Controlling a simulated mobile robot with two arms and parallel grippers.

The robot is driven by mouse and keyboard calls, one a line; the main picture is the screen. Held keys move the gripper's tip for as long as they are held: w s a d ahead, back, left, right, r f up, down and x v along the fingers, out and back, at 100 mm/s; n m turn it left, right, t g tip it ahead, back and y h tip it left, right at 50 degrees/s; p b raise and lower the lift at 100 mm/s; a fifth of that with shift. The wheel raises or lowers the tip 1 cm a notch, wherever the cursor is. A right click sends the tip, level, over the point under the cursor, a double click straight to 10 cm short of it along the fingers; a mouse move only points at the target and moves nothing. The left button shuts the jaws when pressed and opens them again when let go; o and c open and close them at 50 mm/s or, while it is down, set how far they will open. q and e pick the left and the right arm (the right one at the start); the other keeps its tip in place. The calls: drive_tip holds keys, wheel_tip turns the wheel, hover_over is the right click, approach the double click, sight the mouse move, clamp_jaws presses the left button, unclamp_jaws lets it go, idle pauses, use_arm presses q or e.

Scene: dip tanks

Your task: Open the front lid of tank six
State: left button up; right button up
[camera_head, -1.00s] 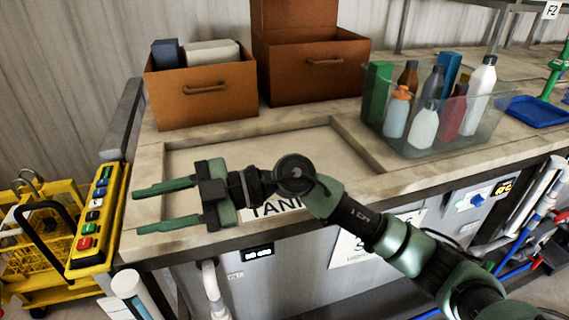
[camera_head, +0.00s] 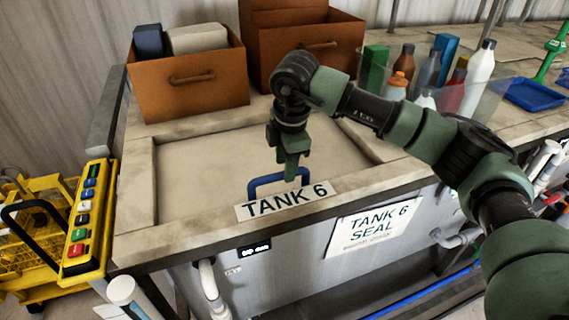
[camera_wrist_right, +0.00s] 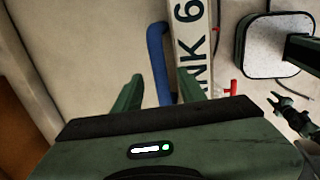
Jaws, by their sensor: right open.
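The front lid of tank six (camera_head: 200,178) is a pale panel set into the tank's worktop, lying flat and closed. A blue handle (camera_head: 266,181) stands at its front edge, just behind the white "TANK 6" label (camera_head: 285,201). My right gripper (camera_head: 291,176) points down over the handle in the head view. In the right wrist view the open fingers (camera_wrist_right: 160,92) have the blue handle (camera_wrist_right: 158,62) in the gap between them. I cannot tell whether they touch it.
Brown boxes (camera_head: 190,88) (camera_head: 300,48) stand behind the lid. A clear bin of bottles (camera_head: 489,104) stands to the right, partly behind my arm. A yellow cart (camera_head: 92,220) is at the left. A "TANK 6 SEAL" sign (camera_head: 372,229) hangs on the tank front.

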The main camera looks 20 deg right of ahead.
drive_tip(key=shift+w+f, duration=0.2)
drive_tip(key=shift+f, duration=0.85)
clamp_jaws()
idle(0.7)
